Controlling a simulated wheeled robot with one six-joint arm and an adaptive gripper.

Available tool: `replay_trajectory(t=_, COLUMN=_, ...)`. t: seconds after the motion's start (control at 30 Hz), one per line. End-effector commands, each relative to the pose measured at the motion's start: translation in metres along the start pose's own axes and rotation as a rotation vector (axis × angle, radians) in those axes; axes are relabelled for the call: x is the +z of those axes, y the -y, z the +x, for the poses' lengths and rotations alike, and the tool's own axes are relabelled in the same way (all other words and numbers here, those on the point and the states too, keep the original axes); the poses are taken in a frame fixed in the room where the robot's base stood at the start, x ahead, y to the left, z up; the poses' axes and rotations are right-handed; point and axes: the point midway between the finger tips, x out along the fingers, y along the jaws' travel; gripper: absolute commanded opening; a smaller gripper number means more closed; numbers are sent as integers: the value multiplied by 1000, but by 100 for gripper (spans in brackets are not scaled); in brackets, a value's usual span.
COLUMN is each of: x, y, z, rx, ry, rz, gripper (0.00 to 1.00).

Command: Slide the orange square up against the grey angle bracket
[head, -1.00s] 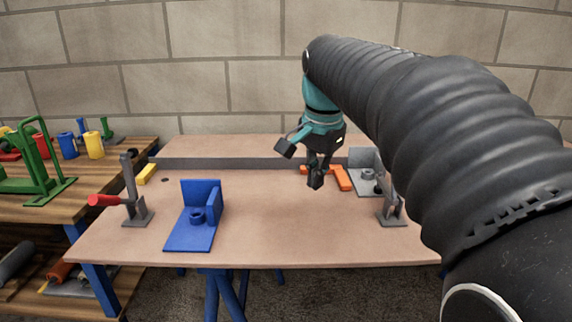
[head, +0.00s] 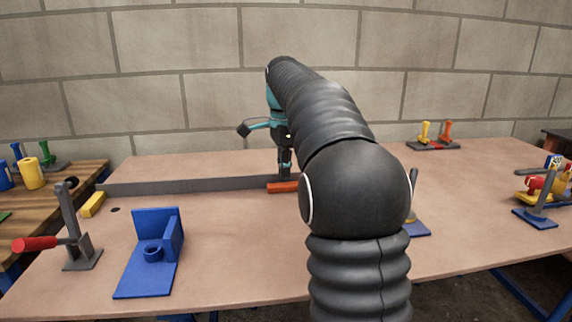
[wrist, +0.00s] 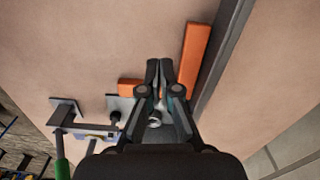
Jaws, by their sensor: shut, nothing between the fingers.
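The orange square (head: 282,187) lies flat on the table by the long grey rail, partly hidden by my arm in the head view. In the wrist view its long leg (wrist: 194,55) runs beside the rail, and a shorter orange part (wrist: 130,87) shows left of my fingers. My gripper (wrist: 160,64) is shut and empty, over the inside of the square. In the head view my gripper (head: 286,172) is low, just behind the square's visible leg. The grey angle bracket (wrist: 119,101) is close to the square's short part, partly under my gripper. My arm hides it in the head view.
The grey rail (head: 190,185) crosses the table. A blue bracket (head: 150,252) and a red-handled clamp (head: 75,240) stand at the front left, a yellow block (head: 93,204) behind. Another clamp (wrist: 68,118) stands near the grey bracket. The table's right side has free room.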

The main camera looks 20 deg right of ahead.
Motion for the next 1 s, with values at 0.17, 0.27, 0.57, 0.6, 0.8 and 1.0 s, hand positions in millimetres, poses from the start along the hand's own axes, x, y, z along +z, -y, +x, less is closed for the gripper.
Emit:
replay_trajectory(t=0.17, x=-1, y=-1, z=37, rx=3, ry=0, rz=1, gripper=0)
replay_trajectory(t=0.27, x=0, y=-1, z=54, rx=2, ry=0, rz=0, gripper=0)
replay_trajectory(t=0.57, x=-36, y=0, z=50, rx=0, ry=0, rz=1, gripper=0)
replay_trajectory(t=0.6, x=-38, y=0, z=50, rx=0, ry=0, rz=1, gripper=0)
replay_trajectory(t=0.8, x=-41, y=0, z=49, rx=-1, ry=0, rz=-1, gripper=0)
replay_trajectory(t=1.0, x=-41, y=0, z=49, rx=-1, ry=0, rz=-1, gripper=0)
